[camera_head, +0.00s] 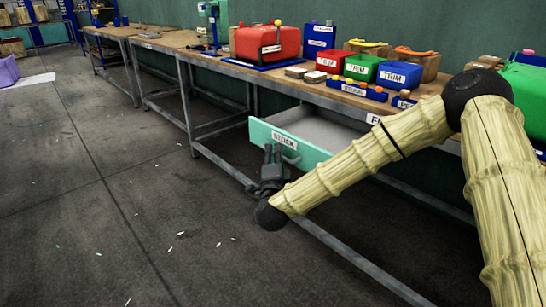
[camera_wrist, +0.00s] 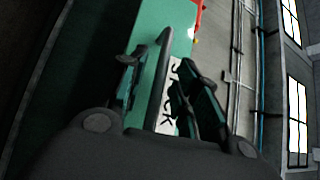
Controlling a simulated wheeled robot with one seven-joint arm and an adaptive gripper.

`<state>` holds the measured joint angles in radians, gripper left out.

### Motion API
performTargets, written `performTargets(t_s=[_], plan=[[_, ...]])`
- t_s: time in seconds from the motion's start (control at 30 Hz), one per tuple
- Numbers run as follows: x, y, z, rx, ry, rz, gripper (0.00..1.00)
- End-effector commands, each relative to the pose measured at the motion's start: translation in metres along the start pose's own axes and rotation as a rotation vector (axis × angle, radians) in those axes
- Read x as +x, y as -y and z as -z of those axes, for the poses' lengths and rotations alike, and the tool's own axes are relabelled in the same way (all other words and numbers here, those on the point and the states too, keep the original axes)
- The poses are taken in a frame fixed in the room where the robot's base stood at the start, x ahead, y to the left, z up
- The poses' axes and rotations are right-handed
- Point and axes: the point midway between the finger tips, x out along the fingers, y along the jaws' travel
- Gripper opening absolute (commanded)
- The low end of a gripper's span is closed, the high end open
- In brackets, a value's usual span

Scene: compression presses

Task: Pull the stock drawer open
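The stock drawer (camera_head: 322,132) is pulled out from under the workbench, and its pale empty inside shows. Gaps show beside the handle; contact cannot be told. The label (camera_wrist: 168,95) shows sideways, partly behind a finger.
The workbench (camera_head: 215,55) carries a red press (camera_head: 267,42) and red, green and blue TRIM bins (camera_head: 362,67). A low metal rail (camera_head: 335,245) of the bench runs below the drawer. The dark floor (camera_head: 110,200) in front is open, with small scattered scraps.

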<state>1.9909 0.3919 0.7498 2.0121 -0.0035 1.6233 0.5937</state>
Motion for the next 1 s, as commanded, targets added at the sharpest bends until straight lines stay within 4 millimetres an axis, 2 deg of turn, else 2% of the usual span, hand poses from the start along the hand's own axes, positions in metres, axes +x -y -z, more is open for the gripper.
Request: performTargets(t_s=[0.17,0.5,0.7,1.0], plan=[[-0.013,0.000,-0.001,0.000,0.001,-0.001,0.32],[-0.073,0.000,-0.002,0.001,0.005,-0.001,0.32],[-0.103,0.000,-0.002,0.002,0.004,0.000,0.32],[-0.120,0.000,-0.002,0.002,0.004,0.000,0.32]])
